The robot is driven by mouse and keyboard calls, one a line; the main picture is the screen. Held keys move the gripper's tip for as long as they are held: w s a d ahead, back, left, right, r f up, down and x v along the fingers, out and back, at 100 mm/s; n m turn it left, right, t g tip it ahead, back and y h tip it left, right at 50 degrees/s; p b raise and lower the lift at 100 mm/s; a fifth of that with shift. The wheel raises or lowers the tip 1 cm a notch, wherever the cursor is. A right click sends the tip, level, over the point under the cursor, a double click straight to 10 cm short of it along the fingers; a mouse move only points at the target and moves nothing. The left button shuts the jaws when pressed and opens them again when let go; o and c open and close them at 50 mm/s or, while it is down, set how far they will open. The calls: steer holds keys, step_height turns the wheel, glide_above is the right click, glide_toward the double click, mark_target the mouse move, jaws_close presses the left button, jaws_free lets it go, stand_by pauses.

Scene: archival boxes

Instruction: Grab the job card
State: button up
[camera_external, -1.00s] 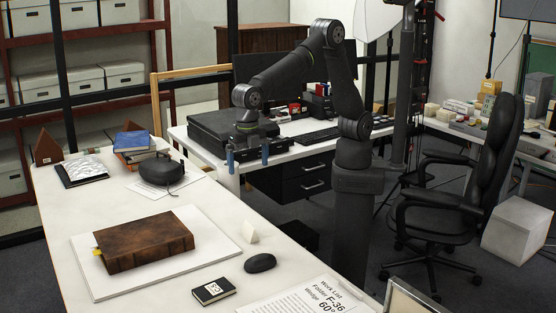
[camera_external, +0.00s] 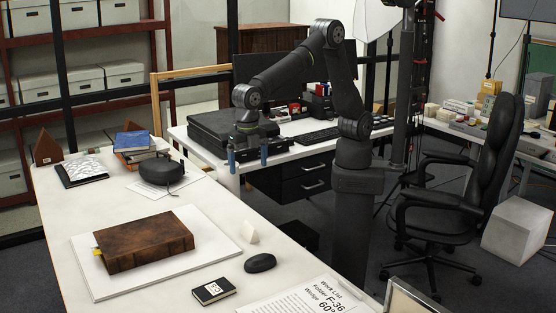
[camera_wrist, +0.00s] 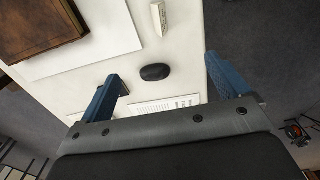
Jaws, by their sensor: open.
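A white printed sheet (camera_external: 310,298) lies at the front edge of the white table, reading "Work List, Folder F-36, Wedge 60°". It is the only thing that looks like the job card, and the picture's lower edge cuts it off. In the wrist view the sheet (camera_wrist: 165,106) shows between the blue fingers, partly hidden by the gripper body. My gripper (camera_external: 247,158) is open and empty, its fingers apart and pointing down. It is in the air near the table's right edge, well away from the sheet. It also shows in the wrist view (camera_wrist: 165,74).
A black mouse (camera_external: 260,263), a small white wedge (camera_external: 249,235) and a small black notebook (camera_external: 213,291) lie near the sheet. A brown leather book (camera_external: 145,242) rests on a white board (camera_external: 110,289). A black headset-like object (camera_external: 160,171) sits farther back.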

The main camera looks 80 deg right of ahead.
step_height(320, 180, down, 2)
steer(key=m, duration=1.9)
glide_above(251, 228)
steer(key=d, duration=0.1)
step_height(251, 228, down, 5)
steer(key=f, duration=1.2)
steer(key=shift+w+d+f, duration=0.15)
steer(key=shift+w+d, duration=0.05)
steer(key=shift+w, duration=0.1)
steer(key=shift+d+f, duration=0.15)
steer(key=shift+f, duration=1.25)
steer(key=shift+d+f, duration=0.1)
steer(key=shift+f, duration=1.25)
steer(key=c, duration=1)
